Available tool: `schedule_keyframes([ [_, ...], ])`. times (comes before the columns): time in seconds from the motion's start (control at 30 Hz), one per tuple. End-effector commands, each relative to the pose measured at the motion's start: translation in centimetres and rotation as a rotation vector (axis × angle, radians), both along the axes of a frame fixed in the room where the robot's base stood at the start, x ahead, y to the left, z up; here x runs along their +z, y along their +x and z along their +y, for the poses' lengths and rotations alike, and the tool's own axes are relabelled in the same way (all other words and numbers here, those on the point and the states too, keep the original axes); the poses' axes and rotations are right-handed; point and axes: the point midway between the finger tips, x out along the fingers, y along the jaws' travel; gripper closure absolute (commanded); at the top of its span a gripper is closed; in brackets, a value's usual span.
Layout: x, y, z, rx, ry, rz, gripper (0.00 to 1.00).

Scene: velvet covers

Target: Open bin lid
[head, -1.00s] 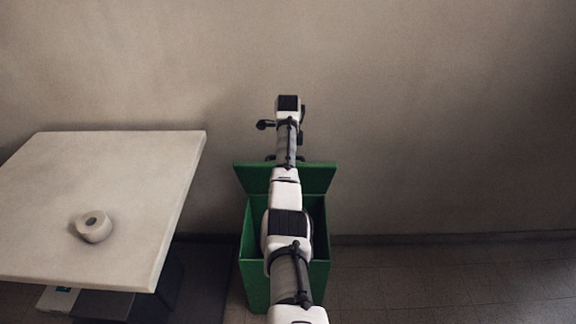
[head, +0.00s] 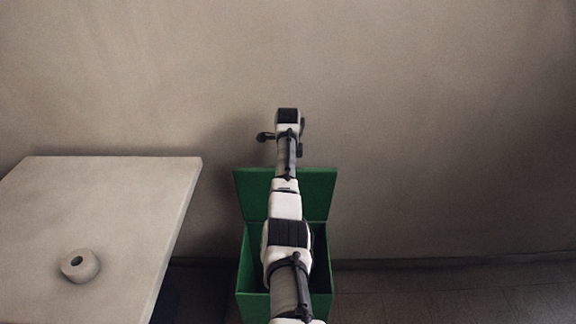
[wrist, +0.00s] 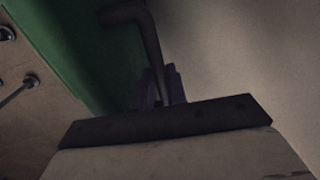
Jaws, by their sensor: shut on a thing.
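The green bin (head: 245,273) stands on the floor in front of the wall, below my arm in the head view. Its green lid (head: 318,190) is raised at the back, standing up towards the wall, and the bin's mouth is open. My arm covers the middle of both. In the wrist view, the green lid (wrist: 85,45) is at upper left with a dark bent handle (wrist: 148,38) in front of it. My gripper (wrist: 160,88) is shut on this handle. The fingertips are dark and hard to make out. In the head view they are hidden.
The bare wall (head: 430,130) is close behind the lid. The floor (head: 450,295) to the right of the bin is clear.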

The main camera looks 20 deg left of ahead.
Motion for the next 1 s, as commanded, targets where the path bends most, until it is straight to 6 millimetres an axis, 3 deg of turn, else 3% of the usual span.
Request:
schedule_keyframes([
  [0.07,-1.1,-0.5,-0.1,0.001,-0.006,0.020,1.00],
  [0.1,-1.1,-0.5,-0.1,0.001,-0.006,0.020,0.83],
  [0.27,-0.9,-0.4,-0.1,0.001,-0.005,0.016,0.64],
  [0.73,0.0,-0.2,0.0,0.001,-0.002,0.006,0.64],
  [0.87,1.6,-0.4,-0.1,0.000,-0.001,0.003,0.64],
  [1.0,4.5,-1.0,-0.3,0.001,-0.001,0.002,0.64],
])
